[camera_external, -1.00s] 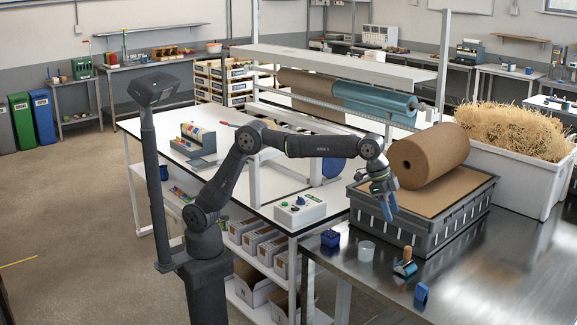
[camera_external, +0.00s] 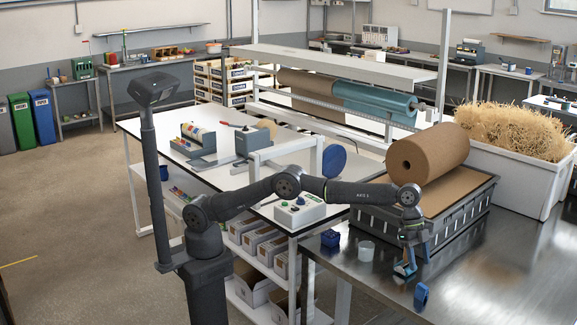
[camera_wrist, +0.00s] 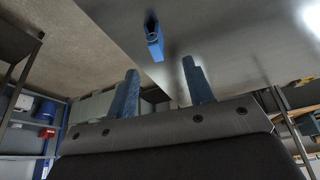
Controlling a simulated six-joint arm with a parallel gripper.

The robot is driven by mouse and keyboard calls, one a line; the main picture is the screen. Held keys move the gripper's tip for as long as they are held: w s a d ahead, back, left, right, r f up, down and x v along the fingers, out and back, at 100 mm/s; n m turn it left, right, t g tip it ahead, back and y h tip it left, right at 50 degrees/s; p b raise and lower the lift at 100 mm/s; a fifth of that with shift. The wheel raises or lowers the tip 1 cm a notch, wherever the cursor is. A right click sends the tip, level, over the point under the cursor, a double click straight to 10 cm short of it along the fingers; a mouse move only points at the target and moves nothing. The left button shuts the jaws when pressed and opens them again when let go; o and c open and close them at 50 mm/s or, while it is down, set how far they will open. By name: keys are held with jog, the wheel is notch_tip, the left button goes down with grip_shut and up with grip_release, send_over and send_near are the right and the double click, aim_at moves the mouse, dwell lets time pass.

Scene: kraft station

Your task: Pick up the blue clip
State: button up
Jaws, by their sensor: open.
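A small blue object that looks like the blue clip (camera_external: 421,293) lies on the metal table near its front edge. A blue piece with a ring-like end, probably the same clip (camera_wrist: 154,40), shows in the wrist view beyond the fingertips. My gripper (camera_external: 413,259) is open above the table, up and behind the clip and apart from it. Its two blue fingers show spread in the wrist view (camera_wrist: 160,67), with nothing seen held between them.
A grey crate (camera_external: 478,209) with a brown roll (camera_external: 430,153) is behind. The table to the right is clear.

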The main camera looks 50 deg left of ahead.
send_over(419, 288)
jog(key=w+a, duration=0.2)
jog(key=f, duration=0.4)
jog(key=shift+d, duration=0.25)
jog(key=x, duration=0.3)
jog(key=a+x, duration=0.1)
jog(key=x, duration=0.1)
jog(key=shift+s+d+f, duration=0.1)
jog(key=shift+s+f, duration=0.2)
jog(key=shift+s, duration=0.1)
grip_shut()
